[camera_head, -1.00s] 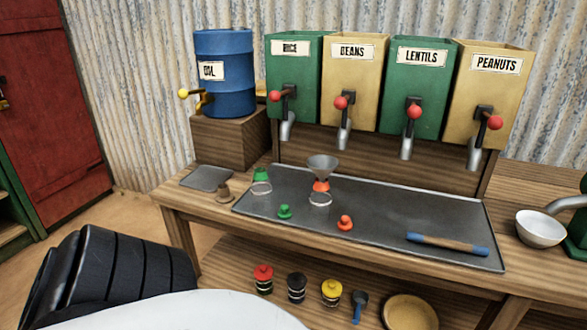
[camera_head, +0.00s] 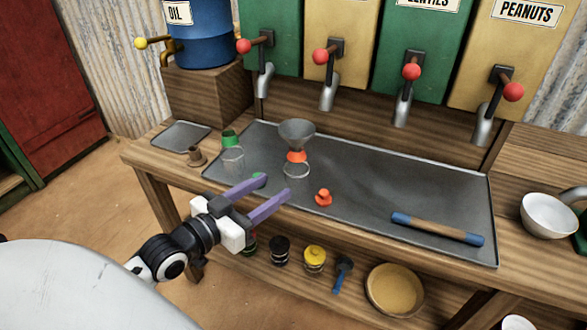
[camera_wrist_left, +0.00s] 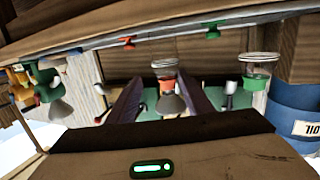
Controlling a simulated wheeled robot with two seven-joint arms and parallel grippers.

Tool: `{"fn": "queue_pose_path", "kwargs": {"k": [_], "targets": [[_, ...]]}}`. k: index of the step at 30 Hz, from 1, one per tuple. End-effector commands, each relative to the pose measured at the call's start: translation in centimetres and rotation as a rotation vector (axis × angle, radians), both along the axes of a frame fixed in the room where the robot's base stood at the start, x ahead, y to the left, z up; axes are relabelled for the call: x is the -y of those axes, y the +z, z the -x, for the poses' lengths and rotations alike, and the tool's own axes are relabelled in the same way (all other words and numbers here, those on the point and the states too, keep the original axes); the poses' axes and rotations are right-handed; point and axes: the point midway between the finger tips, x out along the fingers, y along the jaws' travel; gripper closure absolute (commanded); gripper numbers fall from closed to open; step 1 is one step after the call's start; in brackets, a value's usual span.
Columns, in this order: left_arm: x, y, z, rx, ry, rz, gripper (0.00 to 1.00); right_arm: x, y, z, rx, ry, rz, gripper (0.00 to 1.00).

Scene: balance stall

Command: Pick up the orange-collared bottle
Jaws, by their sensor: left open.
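The orange-collared bottle (camera_head: 297,170) is clear glass and stands upright on the grey metal tray (camera_head: 370,190). A grey funnel (camera_head: 297,131) sits in its mouth. My left gripper (camera_head: 275,187) is open and empty, its purple fingers pointing towards the bottle from the front left, apart from it in the head view. The left wrist view looks upside down; there the bottle (camera_wrist_left: 164,68) and funnel (camera_wrist_left: 170,104) appear between the two fingers. My right gripper is not in view.
A green-collared bottle (camera_head: 232,154) stands left of the orange one. A green stopper (camera_head: 258,176) is partly hidden by a finger. An orange stopper (camera_head: 323,198) and a rolling-pin-like rod (camera_head: 437,229) lie on the tray. Dispenser spouts (camera_head: 328,95) hang behind.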

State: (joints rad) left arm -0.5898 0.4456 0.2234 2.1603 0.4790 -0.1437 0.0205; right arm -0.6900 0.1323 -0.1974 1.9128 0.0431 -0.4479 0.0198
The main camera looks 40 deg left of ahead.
Motion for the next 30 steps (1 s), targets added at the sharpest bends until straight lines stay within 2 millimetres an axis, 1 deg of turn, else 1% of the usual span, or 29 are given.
{"fn": "queue_pose_path", "kwargs": {"k": [1,3,6,12,15,20,27,30], "targets": [[-0.7,2.4,-0.4,0.049,0.000,-0.002,0.54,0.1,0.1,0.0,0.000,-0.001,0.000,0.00],[-1.3,4.4,-0.9,0.093,0.000,0.000,0.54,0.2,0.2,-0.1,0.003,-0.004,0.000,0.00],[-1.5,5.6,-1.8,0.119,0.001,0.002,0.54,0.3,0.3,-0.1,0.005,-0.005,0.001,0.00],[-1.3,5.5,-4.6,0.118,0.001,0.002,0.54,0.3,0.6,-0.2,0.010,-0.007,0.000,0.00],[-1.2,5.4,-5.5,0.115,0.001,0.001,0.54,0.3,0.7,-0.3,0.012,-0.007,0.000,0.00],[-1.1,5.3,-6.4,0.114,0.000,0.002,0.54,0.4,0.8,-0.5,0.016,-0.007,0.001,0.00],[-0.5,4.9,-9.7,0.115,0.001,0.003,0.54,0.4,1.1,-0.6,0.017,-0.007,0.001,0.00],[-0.5,4.8,-10.6,0.113,0.001,0.001,0.54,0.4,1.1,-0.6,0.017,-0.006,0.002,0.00]]}}
